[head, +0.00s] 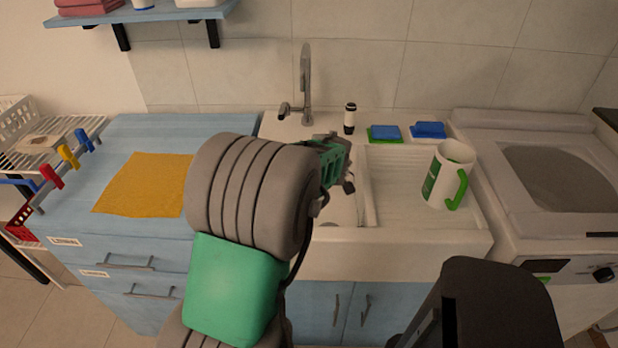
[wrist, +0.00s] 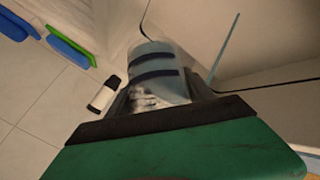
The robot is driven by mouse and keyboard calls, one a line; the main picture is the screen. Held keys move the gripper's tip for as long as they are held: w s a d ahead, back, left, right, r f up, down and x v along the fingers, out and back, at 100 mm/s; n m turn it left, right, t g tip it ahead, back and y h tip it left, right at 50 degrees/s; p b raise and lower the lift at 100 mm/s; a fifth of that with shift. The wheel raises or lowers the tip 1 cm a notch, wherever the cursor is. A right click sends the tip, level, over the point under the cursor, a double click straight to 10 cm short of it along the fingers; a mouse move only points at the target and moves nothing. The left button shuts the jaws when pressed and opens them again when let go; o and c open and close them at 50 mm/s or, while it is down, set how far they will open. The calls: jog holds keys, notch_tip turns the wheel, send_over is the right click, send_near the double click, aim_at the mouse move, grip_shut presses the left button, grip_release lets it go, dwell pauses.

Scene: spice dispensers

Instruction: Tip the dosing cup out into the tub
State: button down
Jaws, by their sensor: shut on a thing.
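My gripper (head: 338,165) is over the sink, left of the draining board. In the wrist view its fingers are shut on a pale blue-grey cup with two dark bands (wrist: 154,66), which looks like the dosing cup. Whitish patches show near its lower end; I cannot tell whether they are contents. My gripper and arm hide the cup in the head view. A white vessel with a green label and green handle (head: 440,182) stands upright on the draining board, right of my gripper and apart from it. I cannot tell whether it is the tub; no other clear tub shows.
A white bottle with black ends (head: 350,118) stands behind the sink, near the tap (head: 306,85). Sponges (head: 385,132) lie to its right. A yellow cloth (head: 143,185) lies on the blue counter (head: 150,128). The draining board (head: 395,185) has free room left of the vessel.

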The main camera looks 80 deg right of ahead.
jog(key=shift+w+a+r+n+g+h, duration=0.1)
jog(key=shift+w+r+n+g+h, duration=0.2)
jog(key=shift+g+h, duration=0.1)
dwell(0.8)
jog(key=shift+r+n+g+h+b, duration=0.4)
jog(key=shift+n+g+h+b, duration=0.2)
jog(key=shift+g+b, duration=0.25)
jog(key=shift+r+n+g+h+b, duration=0.35)
jog(key=shift+n+g+h+b, duration=0.25)
jog(key=shift+b, duration=0.35)
dwell(2.0)
jog(key=shift+w+a+r+n+g+h+b, duration=0.3)
jog(key=shift+w+a+n+g+h+b, duration=0.25)
jog(key=shift+b, duration=0.8)
dwell(0.3)
jog(key=shift+w+d+r+n+g+h+b, duration=0.1)
jog(key=shift+w+r+n+g+h+b, duration=0.3)
jog(key=shift+b, duration=0.6)
dwell(0.4)
